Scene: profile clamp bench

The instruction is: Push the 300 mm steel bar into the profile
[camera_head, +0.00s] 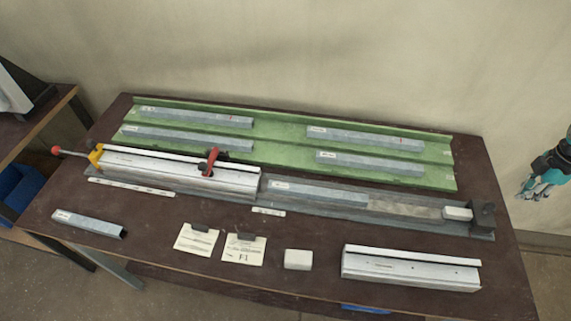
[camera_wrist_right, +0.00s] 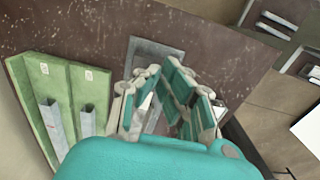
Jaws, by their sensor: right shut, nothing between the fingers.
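The pale profile (camera_head: 180,172) lies on the left part of a long grey base plate (camera_head: 398,213), under a red-handled clamp (camera_head: 210,160). A grey labelled steel bar (camera_head: 318,193) lies on the plate, lengthwise in line with the profile. Its left end is close to the profile's right end; I cannot tell whether it has entered. Its label is too small to read. My right gripper (camera_head: 530,190) is shut and empty, off the table's right side, well away from the bar. Its fingers (camera_wrist_right: 163,105) also show in the wrist view. My left gripper is not in view.
A green tray (camera_head: 280,133) with several bars lies behind. A white block (camera_head: 457,213) and a dark end stop (camera_head: 483,217) sit at the plate's right end. In front are a loose bar (camera_head: 88,223), notes (camera_head: 198,240), a pale block (camera_head: 298,259) and another profile (camera_head: 410,268).

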